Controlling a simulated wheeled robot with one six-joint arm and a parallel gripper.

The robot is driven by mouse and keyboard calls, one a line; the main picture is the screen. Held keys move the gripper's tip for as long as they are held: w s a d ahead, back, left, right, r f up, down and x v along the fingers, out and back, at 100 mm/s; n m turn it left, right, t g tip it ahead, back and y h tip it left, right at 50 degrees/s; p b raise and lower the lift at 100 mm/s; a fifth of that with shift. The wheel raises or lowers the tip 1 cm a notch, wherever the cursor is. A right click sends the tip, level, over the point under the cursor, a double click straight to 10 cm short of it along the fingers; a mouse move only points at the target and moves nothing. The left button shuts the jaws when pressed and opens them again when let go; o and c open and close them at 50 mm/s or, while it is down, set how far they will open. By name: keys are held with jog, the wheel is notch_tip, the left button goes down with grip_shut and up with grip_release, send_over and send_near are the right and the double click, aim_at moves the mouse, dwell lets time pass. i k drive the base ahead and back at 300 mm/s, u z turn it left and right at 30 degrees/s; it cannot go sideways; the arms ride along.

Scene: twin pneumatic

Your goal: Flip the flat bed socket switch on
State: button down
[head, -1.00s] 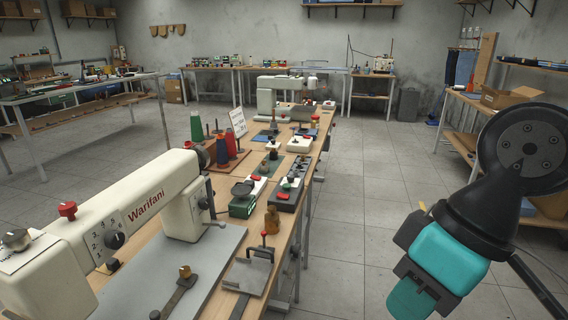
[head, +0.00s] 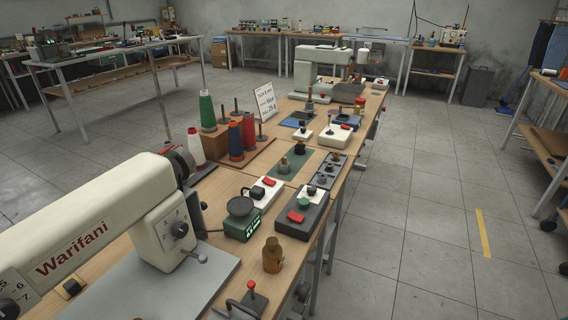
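The white flat-bed sewing machine marked Warifani (head: 95,225) fills the lower left, on a long wooden table. Two low blocks with red rocker-like parts lie right of it: a white block (head: 271,184) with a red part (head: 257,192), and a dark grey block (head: 311,212) with a red part (head: 296,216). I cannot tell which of them, if either, is the flat bed socket, nor whether a switch is on or off. My gripper is not in view now.
A green scale-like device (head: 241,222), a brass weight-like piece (head: 272,256) and thread cones (head: 207,110) crowd the table (head: 222,184). A second white sewing machine (head: 322,62) stands at the far end. The tiled floor (head: 420,230) right of the table is clear.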

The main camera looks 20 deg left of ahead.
aim_at(267, 180)
jog(key=u, duration=0.4)
jog(key=i, duration=1.05)
jog(key=u, duration=0.7)
